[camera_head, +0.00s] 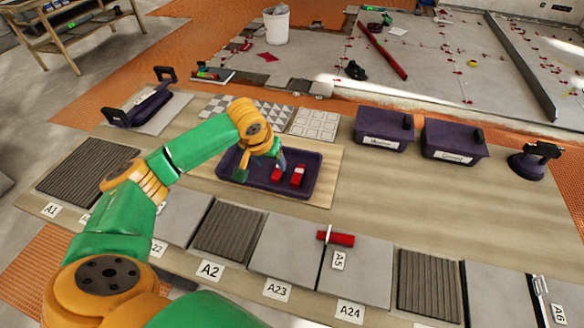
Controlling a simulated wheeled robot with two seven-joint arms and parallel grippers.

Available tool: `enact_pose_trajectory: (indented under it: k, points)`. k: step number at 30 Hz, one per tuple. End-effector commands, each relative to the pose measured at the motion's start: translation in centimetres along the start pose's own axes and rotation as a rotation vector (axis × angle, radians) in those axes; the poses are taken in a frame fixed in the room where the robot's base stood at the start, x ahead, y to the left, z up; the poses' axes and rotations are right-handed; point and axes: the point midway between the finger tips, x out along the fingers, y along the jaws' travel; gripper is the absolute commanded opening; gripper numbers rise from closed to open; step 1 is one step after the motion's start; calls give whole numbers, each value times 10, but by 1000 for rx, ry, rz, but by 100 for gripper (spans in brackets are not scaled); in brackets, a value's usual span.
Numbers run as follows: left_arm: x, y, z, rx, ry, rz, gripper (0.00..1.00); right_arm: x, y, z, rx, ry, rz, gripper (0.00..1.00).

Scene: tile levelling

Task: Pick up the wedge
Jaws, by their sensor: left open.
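Two red wedges, one (277,175) on the left and one (298,176) on the right, lie in the dark purple tray (226,168). My left gripper (262,172) points down over the tray. It is open, with its fingers close to the left wedge, which it partly hides; I cannot tell whether they touch. Another red wedge (342,239) sits with a white clip (327,234) at the joint between two tiles on the bench. My right gripper is not in view.
Two labelled purple bins (383,143) (454,154) stand at the back right, with a dark suction-cup tool (535,160) beyond them. Patterned tiles (315,124) lie behind the tray. Grey tiles (283,245) line the bench front. The bench (420,205) right of the tray is clear.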

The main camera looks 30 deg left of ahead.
Motion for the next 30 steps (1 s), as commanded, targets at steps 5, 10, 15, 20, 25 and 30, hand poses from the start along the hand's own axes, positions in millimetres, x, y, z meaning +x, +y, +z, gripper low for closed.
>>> enact_pose_trajectory:
  k: [5,10,15,20,25,30]
  points:
    - [18,0,-1,-11,-1,0,62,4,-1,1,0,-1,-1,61]
    - [50,7,-2,-9,-1,-1,62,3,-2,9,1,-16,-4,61]
    - [72,7,-2,-7,3,-1,62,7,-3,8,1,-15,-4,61]
    - [72,7,-2,-5,3,-1,62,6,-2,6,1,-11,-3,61]
    - [72,7,-2,-5,3,-1,25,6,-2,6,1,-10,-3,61]
    - [72,7,-2,-5,3,-1,0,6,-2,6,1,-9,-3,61]
